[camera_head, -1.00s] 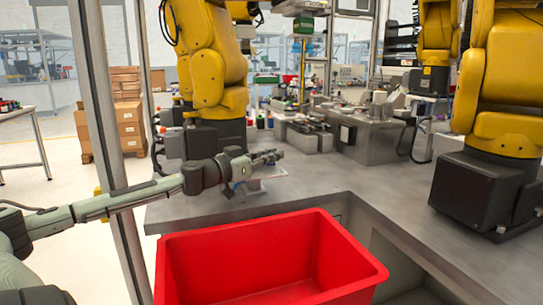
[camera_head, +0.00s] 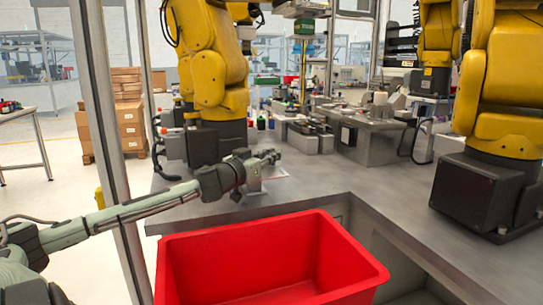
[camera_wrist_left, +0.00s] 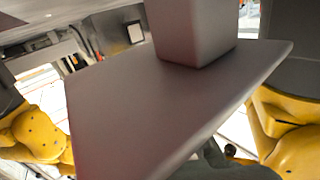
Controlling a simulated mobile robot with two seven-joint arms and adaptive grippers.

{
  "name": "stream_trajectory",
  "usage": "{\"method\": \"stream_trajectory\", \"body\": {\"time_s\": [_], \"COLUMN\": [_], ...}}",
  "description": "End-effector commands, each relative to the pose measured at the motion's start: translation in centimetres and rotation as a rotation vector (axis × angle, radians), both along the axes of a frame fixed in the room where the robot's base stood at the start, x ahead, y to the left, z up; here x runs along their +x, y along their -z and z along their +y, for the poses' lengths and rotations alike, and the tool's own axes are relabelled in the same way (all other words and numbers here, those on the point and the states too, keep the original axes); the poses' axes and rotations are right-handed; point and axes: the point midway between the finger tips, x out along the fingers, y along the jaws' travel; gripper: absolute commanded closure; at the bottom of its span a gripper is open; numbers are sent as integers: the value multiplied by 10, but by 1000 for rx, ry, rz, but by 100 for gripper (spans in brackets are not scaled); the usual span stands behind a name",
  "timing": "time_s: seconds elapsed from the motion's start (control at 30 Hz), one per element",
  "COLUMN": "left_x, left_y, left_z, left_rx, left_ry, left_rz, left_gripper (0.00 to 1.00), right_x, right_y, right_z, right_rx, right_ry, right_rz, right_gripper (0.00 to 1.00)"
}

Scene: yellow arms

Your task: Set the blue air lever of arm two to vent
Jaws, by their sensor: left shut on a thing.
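My left gripper (camera_head: 268,158) reaches in over the near edge of the grey table, in front of the yellow arm at the left. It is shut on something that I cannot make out. My right gripper is not in view.
A red bin (camera_head: 240,238) stands at the table's near edge, below my arm. A yellow robot arm (camera_head: 208,65) stands behind my gripper, another (camera_head: 508,85) at the right. A metal post (camera_head: 97,110) rises at the left. The table (camera_head: 375,183) is bare at centre right.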

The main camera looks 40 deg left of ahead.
Motion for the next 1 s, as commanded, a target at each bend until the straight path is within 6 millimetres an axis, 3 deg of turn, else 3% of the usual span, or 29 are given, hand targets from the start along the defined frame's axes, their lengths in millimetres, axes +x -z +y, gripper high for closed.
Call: {"method": "stream_trajectory", "body": {"time_s": [0.03,0.07,0.23,0.67,1.0], "left_x": [0,0,0,-5,-47], "left_y": [-1,-1,-1,1,3], "left_z": [1,1,1,-2,-9], "left_rx": [1,1,1,-2,-6], "left_ry": [-2,-2,-1,2,2], "left_rz": [-2,-2,-2,1,3], "left_gripper": [100,85,64,64,64], "right_x": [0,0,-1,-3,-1], "right_y": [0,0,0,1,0], "right_z": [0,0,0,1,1], "right_rx": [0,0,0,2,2], "right_ry": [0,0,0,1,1], "right_rz": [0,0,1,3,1], "right_gripper": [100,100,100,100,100]}}
